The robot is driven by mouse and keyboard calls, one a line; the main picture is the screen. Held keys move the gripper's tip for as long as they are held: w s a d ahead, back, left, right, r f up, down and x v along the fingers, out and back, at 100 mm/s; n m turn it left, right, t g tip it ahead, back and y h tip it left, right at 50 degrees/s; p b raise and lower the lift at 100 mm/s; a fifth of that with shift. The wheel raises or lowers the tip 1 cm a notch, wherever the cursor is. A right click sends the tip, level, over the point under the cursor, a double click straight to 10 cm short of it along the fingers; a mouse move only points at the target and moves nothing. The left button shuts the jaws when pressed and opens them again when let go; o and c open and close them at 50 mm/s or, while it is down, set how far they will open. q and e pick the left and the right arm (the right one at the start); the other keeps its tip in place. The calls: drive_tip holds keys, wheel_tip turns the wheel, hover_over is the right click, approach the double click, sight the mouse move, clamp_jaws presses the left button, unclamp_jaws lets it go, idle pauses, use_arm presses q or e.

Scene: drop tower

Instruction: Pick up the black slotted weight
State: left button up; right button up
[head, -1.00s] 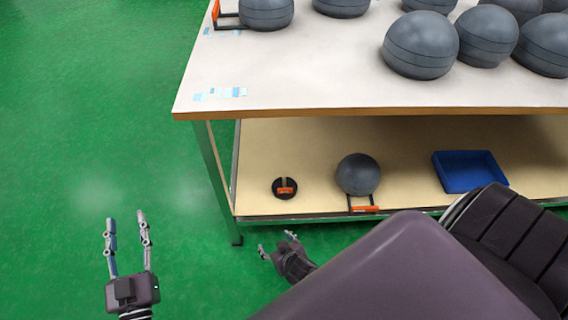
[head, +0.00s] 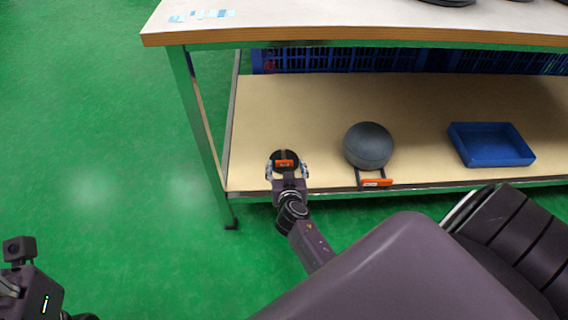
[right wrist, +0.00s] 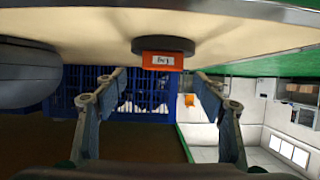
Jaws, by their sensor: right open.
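The black slotted weight (head: 285,154), a dark disc with a slot and an orange label, lies on the lower wooden shelf near its front left. My right gripper (head: 287,170) is open, with one finger on each side of the weight's near part in the head view. In the right wrist view, which looks upside down, the weight (right wrist: 163,45) shows between and beyond the open fingers (right wrist: 160,76). I cannot tell whether a finger touches it. Part of my left gripper (head: 30,290) shows at the lower left; its fingers are not clear.
A grey ball (head: 368,146) with an orange-tagged stand is right of the weight. A blue tray (head: 490,146) lies farther right. Blue crates (head: 340,59) stand behind the shelf.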

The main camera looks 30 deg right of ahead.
sight(284, 162)
drive_tip(key=x, duration=0.1)
drive_tip(key=b+x, duration=0.1)
drive_tip(key=x, duration=0.2)
drive_tip(key=shift+a+f+b, duration=0.25)
drive_tip(key=shift+f+b, duration=0.05)
drive_tip(key=shift+f, duration=0.05)
drive_tip(key=shift+w+d+f, duration=0.15)
drive_tip(key=shift+w+d, duration=0.15)
drive_tip(key=shift+w, duration=0.1)
drive_tip(key=shift+c, duration=0.7)
clamp_jaws()
drive_tip(key=shift+w+r, duration=0.15)
drive_tip(key=shift+r, duration=0.1)
